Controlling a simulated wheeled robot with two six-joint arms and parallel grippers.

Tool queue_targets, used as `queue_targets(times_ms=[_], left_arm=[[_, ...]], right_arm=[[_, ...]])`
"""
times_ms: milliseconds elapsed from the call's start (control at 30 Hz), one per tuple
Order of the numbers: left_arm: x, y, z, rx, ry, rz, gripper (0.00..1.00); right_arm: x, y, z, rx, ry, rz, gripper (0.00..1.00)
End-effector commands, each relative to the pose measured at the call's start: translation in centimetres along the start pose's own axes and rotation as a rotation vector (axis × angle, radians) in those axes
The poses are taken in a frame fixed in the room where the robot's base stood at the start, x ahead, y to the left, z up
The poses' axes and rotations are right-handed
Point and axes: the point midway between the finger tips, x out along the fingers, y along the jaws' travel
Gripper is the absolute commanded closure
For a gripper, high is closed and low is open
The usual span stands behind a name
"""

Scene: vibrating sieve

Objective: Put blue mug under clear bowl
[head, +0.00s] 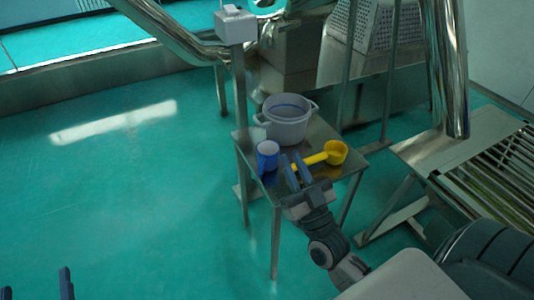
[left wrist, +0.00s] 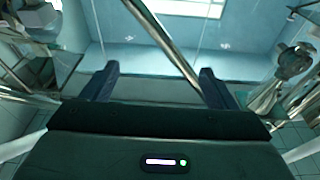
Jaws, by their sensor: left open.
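The blue mug (head: 267,157), with a pale inside, stands upright on the small metal table's left side. A whitish two-handled pot (head: 286,125) with a blue line inside stands behind it; I cannot tell if this is the clear bowl, and no other bowl shows. My right gripper (head: 291,157) is over the table just right of the mug, its fingers apart, with the yellow scoop's handle showing by them. My left gripper (head: 35,282) is open and empty at the bottom left, away from the table. Its fingers show in the left wrist view (left wrist: 155,75).
The yellow scoop (head: 335,152) lies on the small metal table (head: 348,168), right of the mug. A thin post with a white box (head: 235,25) rises at the table's left. A slatted metal frame (head: 480,180) stands right. Green floor (head: 120,190) is clear on the left.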

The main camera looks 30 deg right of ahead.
Motion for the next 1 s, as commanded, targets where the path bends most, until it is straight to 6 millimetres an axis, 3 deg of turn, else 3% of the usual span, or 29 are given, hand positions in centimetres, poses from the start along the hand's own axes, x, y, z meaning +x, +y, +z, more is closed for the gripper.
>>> queue_targets(times_ms=[200, 400, 500, 633, 1000], left_arm=[[-4.6, 0.6, 7.8, -0.043, -0.551, 0.01, 0.19], [-10.8, 1.4, 12.2, -0.072, -0.937, 0.027, 0.19], [-12.9, 1.6, 13.1, -0.079, -1.044, 0.033, 0.19], [-14.1, 1.7, 13.5, -0.08, -1.104, 0.036, 0.19], [-14.4, 1.3, 13.0, -0.055, -1.158, 0.03, 0.19]], right_arm=[[-1.7, 0.6, 6.7, 0.015, -0.338, -0.047, 0.84], [-4.5, 0.4, 10.9, 0.038, -0.554, -0.113, 0.84], [-5.4, 0.3, 12.0, 0.046, -0.608, -0.134, 0.84], [-5.6, 0.2, 12.8, 0.051, -0.635, -0.146, 0.84], [-1.8, -0.6, 15.6, 0.052, -0.634, -0.146, 0.84]])
